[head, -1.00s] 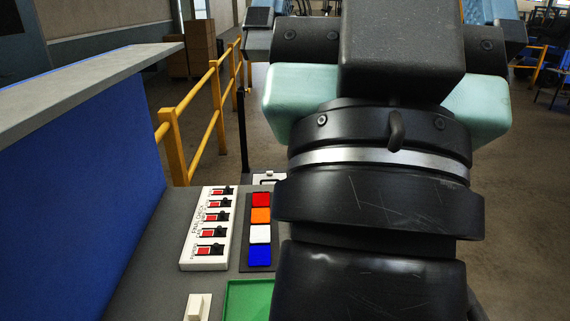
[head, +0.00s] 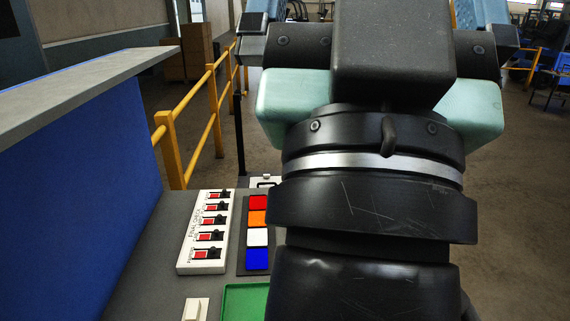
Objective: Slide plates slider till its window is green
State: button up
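A white panel (head: 201,267) lettered "FINAL CHECK" lies on the grey counter left of my arm in the head view. It carries several small sliders in a column, each with a black part and a red window, such as the nearest red window (head: 201,254). The row labels are too small to read, so I cannot tell which slider is the plates one. No green window shows. The black and mint body of my gripper fills the middle and right. Its fingertips are hidden or out of frame, so its opening does not show. It appears apart from the panel.
A dark strip with red, orange, white and blue squares (head: 257,237) lies between panel and arm. A green tray (head: 238,292) and a white block (head: 195,309) are nearer. A blue partition (head: 80,190) stands left, a yellow railing (head: 170,150) behind. My arm hides the counter's right part.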

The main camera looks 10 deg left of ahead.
aim_at(222, 205)
jog(key=i+j, duration=0.2)
jog(key=i, duration=0.35)
jog(key=i+j, duration=0.2)
jog(key=i, duration=0.4)
jog(key=i+j, duration=0.2)
jog(key=i, duration=0.35)
jog(key=i+j, duration=0.2)
jog(key=i, duration=0.35)
